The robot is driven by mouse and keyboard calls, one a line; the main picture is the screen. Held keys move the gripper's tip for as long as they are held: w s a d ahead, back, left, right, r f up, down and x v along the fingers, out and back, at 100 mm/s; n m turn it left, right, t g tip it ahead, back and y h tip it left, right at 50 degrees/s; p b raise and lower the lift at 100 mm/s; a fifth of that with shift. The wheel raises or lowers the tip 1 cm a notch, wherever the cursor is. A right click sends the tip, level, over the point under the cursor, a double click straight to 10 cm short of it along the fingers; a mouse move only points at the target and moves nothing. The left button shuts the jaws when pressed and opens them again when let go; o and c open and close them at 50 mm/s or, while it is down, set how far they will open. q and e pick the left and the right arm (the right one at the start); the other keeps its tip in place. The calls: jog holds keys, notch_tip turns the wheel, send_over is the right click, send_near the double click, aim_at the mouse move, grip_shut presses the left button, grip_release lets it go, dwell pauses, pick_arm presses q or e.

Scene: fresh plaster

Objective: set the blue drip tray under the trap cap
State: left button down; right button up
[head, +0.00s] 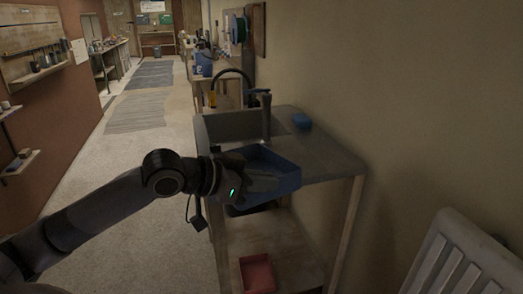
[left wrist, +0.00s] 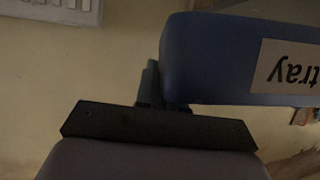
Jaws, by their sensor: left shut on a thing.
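The blue drip tray (head: 277,188) is in the head view, held level in front of the sink bench's front edge, at about worktop height. My left gripper (head: 243,184) is shut on its left side. In the left wrist view the tray (left wrist: 205,60) fills the upper right, with a label reading "tray" upside down. The left gripper's dark body (left wrist: 155,125) is at the bottom of that view. The trap cap cannot be made out; the tray and my gripper cover much of the space beneath the sink. My right gripper is not in view.
The sink bench (head: 335,160) has a steel basin, a tap (head: 266,115) and a small blue item (head: 302,121) on top. A red tray (head: 257,273) is on its lower shelf. A white radiator (head: 465,258) is at the right. The floor (head: 110,215) left of the bench is clear.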

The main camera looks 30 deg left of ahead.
pick_arm(q)
jog(key=s+d+f+n+t+y, duration=0.1)
jog(key=s+d+f+n+y, duration=0.1)
jog(key=f, duration=0.6)
jog(key=s+d+f+n+t+y, duration=0.1)
jog(key=s+d+f+n+y, duration=0.2)
jog(key=f, duration=0.5)
jog(key=shift+s+d+f+n+y, duration=0.3)
jog(key=shift+s+n+y, duration=0.4)
jog(key=shift+s, duration=0.55)
